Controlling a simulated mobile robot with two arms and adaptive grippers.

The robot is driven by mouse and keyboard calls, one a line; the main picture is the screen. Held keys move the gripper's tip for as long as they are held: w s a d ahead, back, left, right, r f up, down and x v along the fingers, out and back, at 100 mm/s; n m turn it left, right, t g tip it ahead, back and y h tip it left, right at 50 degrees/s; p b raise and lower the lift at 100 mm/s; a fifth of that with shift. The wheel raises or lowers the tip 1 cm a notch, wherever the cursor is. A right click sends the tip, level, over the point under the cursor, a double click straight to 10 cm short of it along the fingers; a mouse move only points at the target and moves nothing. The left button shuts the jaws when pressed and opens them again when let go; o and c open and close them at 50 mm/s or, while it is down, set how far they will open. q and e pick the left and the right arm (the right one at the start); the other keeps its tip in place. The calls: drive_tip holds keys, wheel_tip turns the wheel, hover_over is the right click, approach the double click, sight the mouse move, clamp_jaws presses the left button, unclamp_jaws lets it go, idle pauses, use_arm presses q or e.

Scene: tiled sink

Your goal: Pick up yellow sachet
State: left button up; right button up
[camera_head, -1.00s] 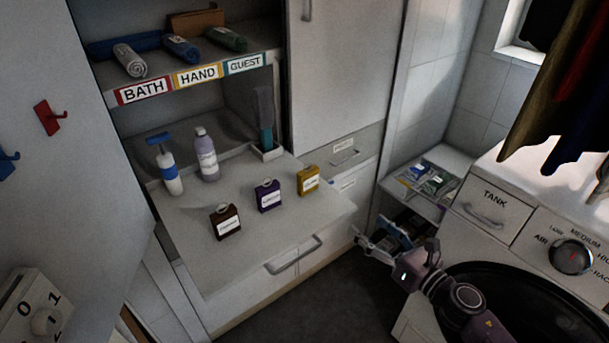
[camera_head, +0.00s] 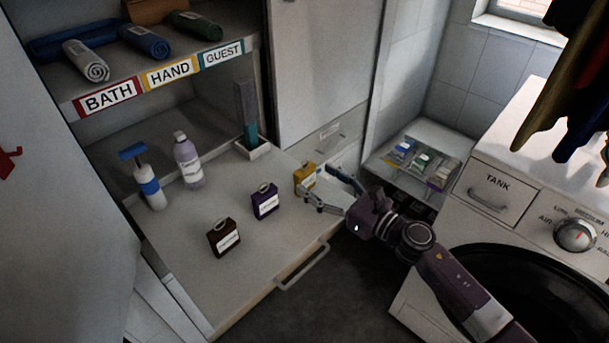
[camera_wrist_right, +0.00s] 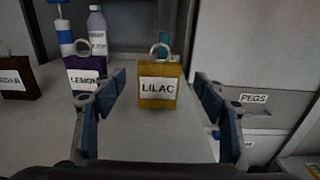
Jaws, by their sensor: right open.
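The yellow sachet (camera_head: 304,176) stands upright near the right edge of the pulled-out white shelf (camera_head: 200,290). In the right wrist view the sachet (camera_wrist_right: 158,92) has a white label reading LILAC and a ring on top. My right gripper (camera_head: 318,186) is open, just to the right of the sachet in the head view. In the wrist view its fingers (camera_wrist_right: 160,108) spread to either side of the sachet, which appears in the gap ahead of them, not gripped. My left gripper is not in view.
A purple sachet (camera_head: 265,201) labelled LEMON and a dark brown sachet (camera_head: 223,238) stand to the left. A spray bottle (camera_head: 148,183) and a lilac bottle (camera_head: 188,160) stand behind. The washing machine (camera_head: 440,310) is at right.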

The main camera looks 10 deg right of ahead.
sight(309, 174)
drive_tip(key=p+x, duration=0.1)
drive_tip(key=x, duration=0.3)
drive_tip(key=shift+w+a, duration=0.25)
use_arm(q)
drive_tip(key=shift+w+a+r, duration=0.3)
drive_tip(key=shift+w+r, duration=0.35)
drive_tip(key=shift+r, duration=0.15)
use_arm(e)
drive_tip(key=c, duration=1.2)
